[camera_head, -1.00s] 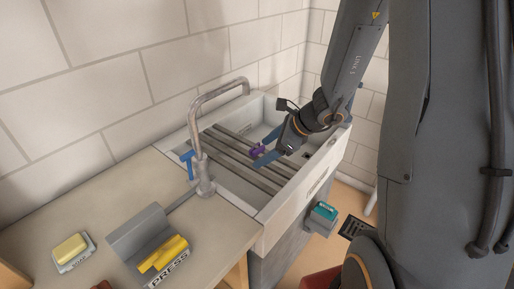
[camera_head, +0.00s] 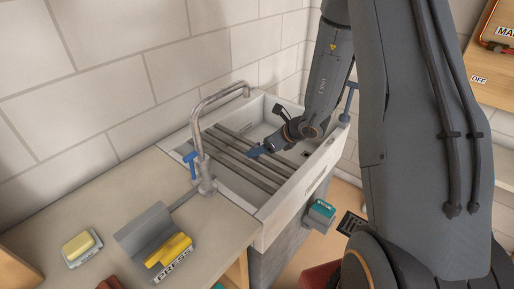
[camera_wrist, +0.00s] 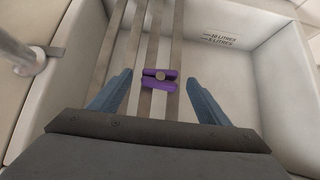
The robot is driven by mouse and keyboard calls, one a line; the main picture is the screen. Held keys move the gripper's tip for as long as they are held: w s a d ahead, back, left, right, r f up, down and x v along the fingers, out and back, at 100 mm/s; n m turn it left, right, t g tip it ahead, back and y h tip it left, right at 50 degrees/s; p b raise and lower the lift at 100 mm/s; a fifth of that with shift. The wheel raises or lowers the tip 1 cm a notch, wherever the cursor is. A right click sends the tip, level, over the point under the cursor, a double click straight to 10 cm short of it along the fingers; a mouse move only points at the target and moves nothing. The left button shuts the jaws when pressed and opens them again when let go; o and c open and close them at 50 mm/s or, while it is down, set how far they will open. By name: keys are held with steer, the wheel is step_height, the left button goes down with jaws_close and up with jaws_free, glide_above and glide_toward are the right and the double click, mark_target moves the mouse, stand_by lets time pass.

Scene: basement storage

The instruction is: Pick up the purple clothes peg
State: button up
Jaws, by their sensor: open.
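The purple clothes peg (camera_wrist: 160,78) lies across the slats of the rack (camera_wrist: 181,20) in the sink in the wrist view. It is two purple bars with a round metal-coloured spot in the middle. My gripper (camera_wrist: 160,97) is open, with one blue finger on each side of the peg and space between each finger and the peg. In the head view my gripper (camera_head: 258,150) is over the slatted rack (camera_head: 246,172) in the sink, and the peg is hidden there.
The sink (camera_head: 280,203) has raised walls around the rack. A metal tap (camera_head: 197,135) with a blue lever arches over its left side.

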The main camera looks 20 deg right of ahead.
steer(key=shift+x, duration=0.75)
steer(key=c, duration=1.1)
steer(key=shift+r, duration=0.1)
step_height(320, 180, up, 10)
steer(key=b, duration=0.1)
steer(key=shift+b, duration=0.3)
